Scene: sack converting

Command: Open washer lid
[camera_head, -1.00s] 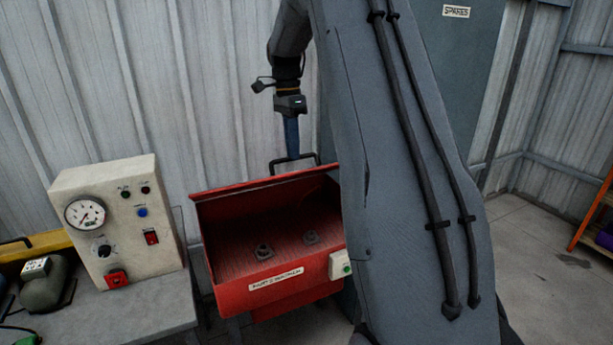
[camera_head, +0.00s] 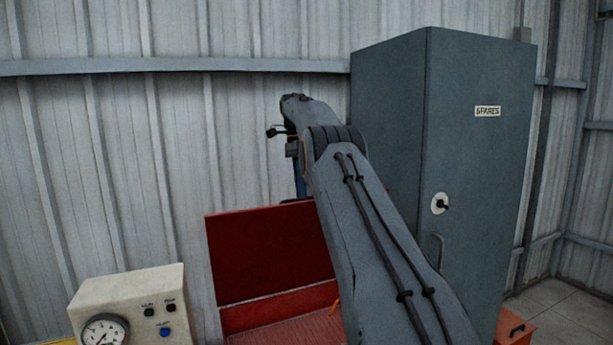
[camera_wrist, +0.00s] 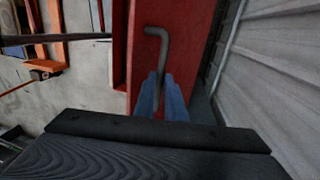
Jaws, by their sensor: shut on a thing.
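The red parts washer shows at the bottom middle of the head view, and its lid (camera_head: 265,255) stands raised at the back, with the red grated inside (camera_head: 290,332) of the tub showing below it. My gripper (camera_head: 299,186) is at the lid's top edge, and my arm hides the lid's right part. In the wrist view the blue fingers of my gripper (camera_wrist: 160,95) are shut on the grey bar handle (camera_wrist: 158,45) on the red lid (camera_wrist: 136,45). The front of the washer is out of the head view.
A grey spares cabinet (camera_head: 390,120) stands right of the washer. A cream control box (camera_head: 130,300) with a gauge stands at the lower left. The corrugated wall (camera_head: 120,180) is close behind the lid. A small orange-red box (camera_head: 515,328) is at the lower right.

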